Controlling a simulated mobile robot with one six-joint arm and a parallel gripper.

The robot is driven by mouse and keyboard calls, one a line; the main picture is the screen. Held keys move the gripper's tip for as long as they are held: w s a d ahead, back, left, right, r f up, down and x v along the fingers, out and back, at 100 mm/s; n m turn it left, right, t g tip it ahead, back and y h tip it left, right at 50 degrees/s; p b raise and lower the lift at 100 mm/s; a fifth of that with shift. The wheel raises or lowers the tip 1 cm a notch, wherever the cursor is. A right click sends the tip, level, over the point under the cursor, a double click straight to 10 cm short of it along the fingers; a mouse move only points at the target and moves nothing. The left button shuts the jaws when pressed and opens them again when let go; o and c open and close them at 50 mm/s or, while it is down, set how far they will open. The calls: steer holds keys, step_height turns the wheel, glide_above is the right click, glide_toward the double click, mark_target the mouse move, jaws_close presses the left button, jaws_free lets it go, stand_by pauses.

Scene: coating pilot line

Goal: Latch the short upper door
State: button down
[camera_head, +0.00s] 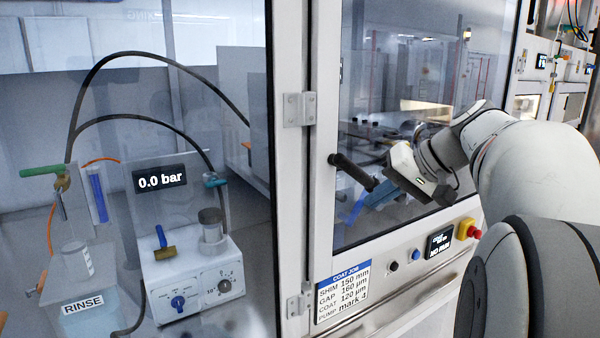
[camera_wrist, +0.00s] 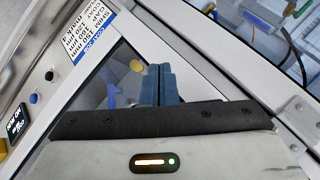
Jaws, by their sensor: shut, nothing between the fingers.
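A glazed door panel with a pale frame (camera_head: 323,120) fills the middle of the head view. It looks about flush with its surround, but I cannot tell whether it is fully closed. A dark bar handle (camera_head: 350,170) starts at the left of this panel and slants down to the right. My gripper (camera_head: 372,197) is just right of and below the handle's lower end, in front of the glass. I cannot tell whether they touch. In the wrist view its blue fingers (camera_wrist: 157,86) are together and empty, pointing at the glass. The handle is not visible there.
A label (camera_head: 343,290), buttons, a small display (camera_head: 439,243) and a red stop button (camera_head: 473,232) sit on the rail below the glass. Hinges (camera_head: 299,109) mark the post at left. Behind the left glass stand a rinse bottle (camera_head: 88,285) and a pressure unit (camera_head: 195,270).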

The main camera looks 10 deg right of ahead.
steer(key=d+r+n+t+y, duration=0.2)
steer(key=d+r+t, duration=0.2)
steer(key=d+r, duration=0.7)
steer(key=w+a+f+p, duration=0.1)
steer(key=w+a+f, duration=0.5)
steer(key=w+f, duration=0.1)
steer(key=shift+w+a+f, duration=0.3)
steer(key=shift+w+f, duration=0.1)
steer(key=shift+f, duration=0.35)
steer(key=shift+f+m+y, duration=0.25)
steer(key=shift+m+y, duration=0.05)
